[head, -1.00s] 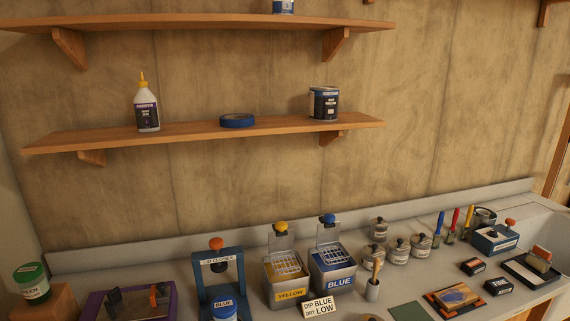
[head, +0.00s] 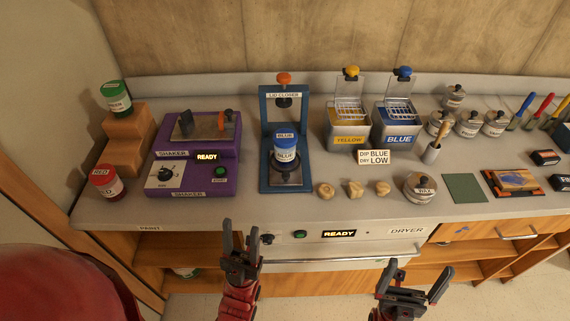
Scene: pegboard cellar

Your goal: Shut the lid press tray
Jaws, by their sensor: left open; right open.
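The lid press is a blue frame (head: 264,130) labelled LID CLOSER, with an orange knob (head: 283,78) on top. Its tray (head: 286,180) is a dark plate at the base, in front of the uprights. A white can with a blue lid and BLUE label (head: 285,154) stands upright on the tray. Whether the tray is fully out I cannot tell. My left gripper (head: 240,230) is open and empty, in front of the counter edge, left of and below the press. My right gripper (head: 418,272) is open and empty, in front of the drawer unit, to the right.
A purple shaker (head: 190,180) stands left of the press, beside a red-lidded jar (head: 105,181). Yellow (head: 348,140) and blue (head: 397,140) dip tanks stand to the right. Small wooden knobs (head: 354,188) and a lidded tin (head: 419,187) lie along the front right. A dryer panel (head: 360,233) is below.

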